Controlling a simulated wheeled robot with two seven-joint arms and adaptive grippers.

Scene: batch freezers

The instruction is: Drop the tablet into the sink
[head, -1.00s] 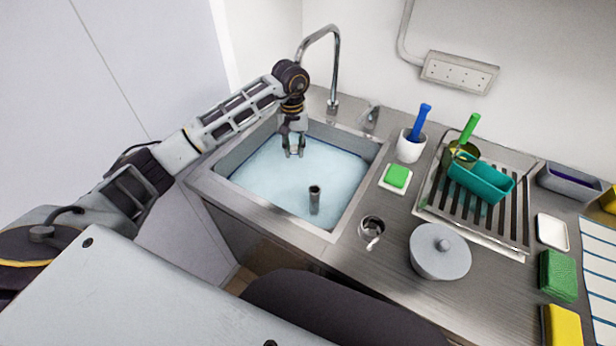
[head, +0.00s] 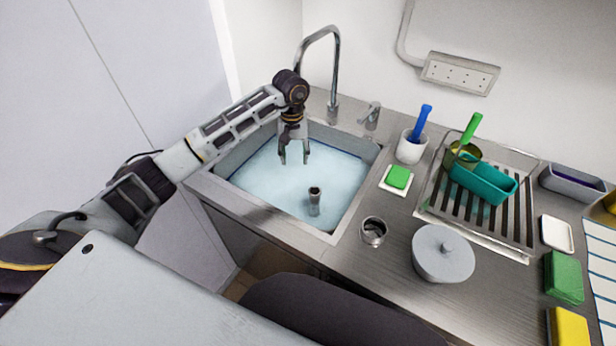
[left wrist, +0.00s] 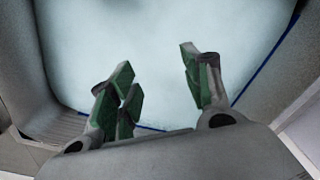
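The sink (head: 335,232) is filled with pale bluish, cloudy liquid, with a short metal standpipe (head: 314,200) rising from it. My left gripper (head: 294,160) hangs over the back part of the sink, pointing down. In the left wrist view its fingers (left wrist: 160,85) are spread apart with nothing between them, and the pale liquid lies below. I cannot make out a tablet in either view, in the gripper or in the liquid. My right gripper is not in view.
A curved faucet (head: 337,70) stands behind the sink. To the right are a white cup with a blue-handled tool (head: 411,148), a green block on a white dish (head: 398,177), a metal cup (head: 374,232), a lidded grey pot (head: 442,256) and a drying rack (head: 430,212).

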